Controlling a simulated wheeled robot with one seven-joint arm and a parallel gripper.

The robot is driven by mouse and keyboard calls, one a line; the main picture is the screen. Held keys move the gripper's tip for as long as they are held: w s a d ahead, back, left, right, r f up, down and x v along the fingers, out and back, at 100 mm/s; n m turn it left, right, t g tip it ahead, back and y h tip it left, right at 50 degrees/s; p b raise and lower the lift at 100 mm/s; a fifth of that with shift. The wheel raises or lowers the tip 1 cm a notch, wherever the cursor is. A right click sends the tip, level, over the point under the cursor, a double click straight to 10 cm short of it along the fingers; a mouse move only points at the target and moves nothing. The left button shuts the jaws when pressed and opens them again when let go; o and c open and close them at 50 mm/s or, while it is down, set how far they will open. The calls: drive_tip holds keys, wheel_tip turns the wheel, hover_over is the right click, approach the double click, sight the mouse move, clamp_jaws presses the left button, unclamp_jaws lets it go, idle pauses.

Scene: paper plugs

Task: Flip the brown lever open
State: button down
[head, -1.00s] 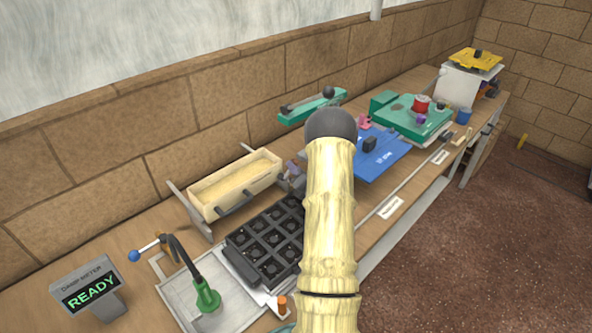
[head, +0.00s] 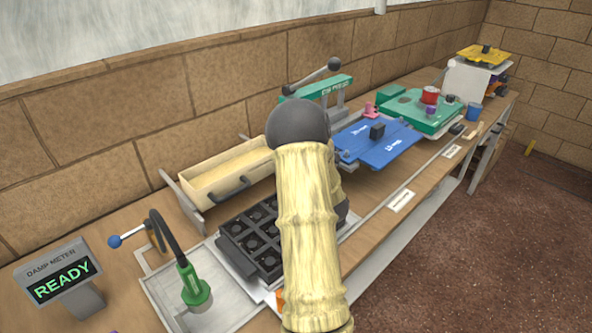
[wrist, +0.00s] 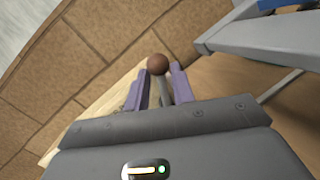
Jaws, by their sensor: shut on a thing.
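The brown lever shows in the wrist view as a round brown knob (wrist: 158,63) on a thin grey stem. My gripper (wrist: 161,78) has its two purple fingers on either side of the stem, just below the knob, and is shut on the lever. The lower end of the stem is hidden by the gripper body. In the head view my pale, bamboo-like arm hides the gripper and the brown lever.
A wooden trough (head: 215,185) stands left of my arm, with a black grid tray (head: 250,235) before it. A green press (head: 330,88) and blue plates (head: 375,145) lie beyond. A green-based hose (head: 195,290) and damp meter (head: 60,275) stand at left.

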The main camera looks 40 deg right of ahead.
drive_tip(key=n+b, duration=0.1)
drive_tip(key=b, duration=0.1)
drive_tip(key=a+n+b, duration=0.1)
drive_tip(key=b, duration=0.1)
drive_tip(key=shift+t+y+b, duration=0.3)
drive_tip(key=shift+t+b, duration=0.05)
drive_tip(key=shift+t, duration=0.05)
drive_tip(key=shift+r+n, duration=0.15)
drive_tip(key=shift+n, duration=0.15)
drive_tip(key=c, duration=1.5)
unclamp_jaws()
drive_tip(key=shift+s, duration=0.2)
drive_tip(key=shift+b+v, duration=0.55)
drive_tip(key=shift+v, duration=3.05)
